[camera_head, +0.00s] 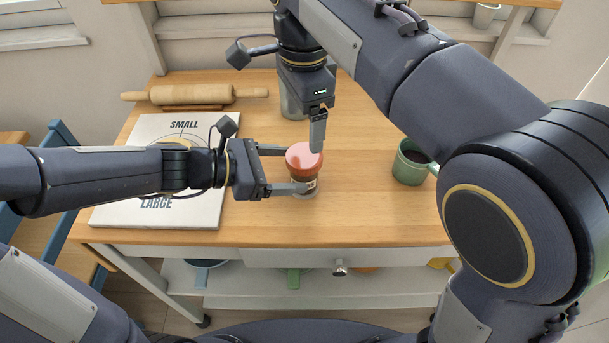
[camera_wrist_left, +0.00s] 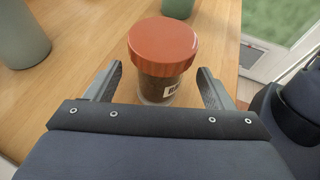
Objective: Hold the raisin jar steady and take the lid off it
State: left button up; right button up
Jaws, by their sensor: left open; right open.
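The raisin jar (camera_head: 308,194) stands upright on the wooden table, with its orange-red lid (camera_head: 304,157) on top. In the left wrist view, the jar (camera_wrist_left: 158,89) has dark contents and a pale label under the ribbed lid (camera_wrist_left: 163,45). My left gripper (camera_head: 298,168) is open, with one finger on each side of the jar; gaps show beside it in the wrist view. My right gripper (camera_head: 318,132) points down above the jar's far side, near the lid. It is open, though its fingers overlap in this view. Whether it touches the lid cannot be told.
A grey-green canister (camera_head: 292,103) stands behind the jar, partly hidden by my right gripper. A green mug (camera_head: 408,167) with dark contents stands at the right. A white printed board (camera_head: 205,207) lies under my left arm, and a rolling pin (camera_head: 205,95) lies behind it.

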aim_at(304, 155)
pick_arm(q)
jog(key=shift+x, duration=2.1)
jog(key=shift+c, duration=0.4)
grip_shut()
pick_arm(e)
jog(key=shift+a+f+n+g, duration=0.1)
jog(key=shift+f+n+g, duration=0.3)
jog(key=shift+f+n, duration=0.45)
jog(key=shift+w+n, duration=0.1)
jog(key=shift+n, duration=0.55)
jog(key=shift+r+n+t, duration=0.4)
jog(key=shift+r+n, duration=0.4)
jog(key=shift+r, duration=0.2)
jog(key=shift+f, duration=3.95)
